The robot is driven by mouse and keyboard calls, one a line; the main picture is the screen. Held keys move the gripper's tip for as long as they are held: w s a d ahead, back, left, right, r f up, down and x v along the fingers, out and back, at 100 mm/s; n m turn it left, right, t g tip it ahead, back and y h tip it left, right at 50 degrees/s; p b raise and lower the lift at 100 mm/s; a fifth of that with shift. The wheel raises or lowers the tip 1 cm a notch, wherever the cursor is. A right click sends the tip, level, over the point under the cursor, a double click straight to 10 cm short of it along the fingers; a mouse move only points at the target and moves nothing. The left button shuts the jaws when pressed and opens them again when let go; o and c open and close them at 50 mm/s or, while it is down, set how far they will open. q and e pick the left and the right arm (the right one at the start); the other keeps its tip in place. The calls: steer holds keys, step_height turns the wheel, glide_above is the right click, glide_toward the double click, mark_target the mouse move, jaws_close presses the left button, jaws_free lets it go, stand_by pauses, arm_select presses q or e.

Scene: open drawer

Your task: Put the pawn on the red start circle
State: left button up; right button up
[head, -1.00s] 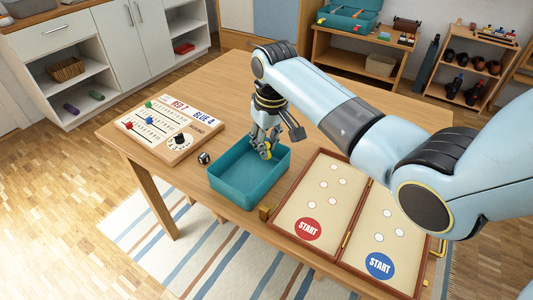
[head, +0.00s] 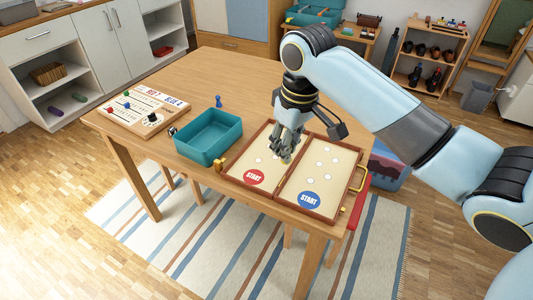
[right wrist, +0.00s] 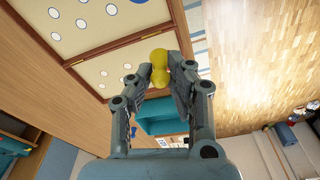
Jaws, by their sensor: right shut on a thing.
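My right gripper (head: 286,153) is shut on the yellow pawn (right wrist: 158,62), and the pawn is between its fingertips in the right wrist view. In the head view the gripper hangs over the left half of the open game board (head: 262,150), and the pawn is mostly hidden by the fingers. The red start circle (head: 254,177) lies at the near edge of that left half, nearer and to the left of the gripper. The circle is bare. The blue start circle (head: 309,200) is on the right half. My left gripper is not in view.
A teal open box (head: 208,137) stands left of the board, with a blue pawn (head: 218,101) behind it. A scoring board (head: 133,112) and a dark die lie farther left.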

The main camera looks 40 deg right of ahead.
steer(key=w+a+f, duration=0.1)
steer(key=w+f, duration=0.1)
steer(key=w, duration=0.1)
steer(key=w+f+b, duration=0.1)
steer(key=w+f, duration=0.2)
steer(key=w+a+f, duration=0.1)
steer(key=w+f, duration=0.2)
steer(key=shift+w+a+f+b, duration=0.1)
steer(key=shift+w+a+b, duration=0.05)
steer(key=shift+a+b, duration=0.25)
step_height(320, 180, down, 4)
steer(key=shift+w+r+b, duration=0.1)
steer(key=shift+b, duration=0.2)
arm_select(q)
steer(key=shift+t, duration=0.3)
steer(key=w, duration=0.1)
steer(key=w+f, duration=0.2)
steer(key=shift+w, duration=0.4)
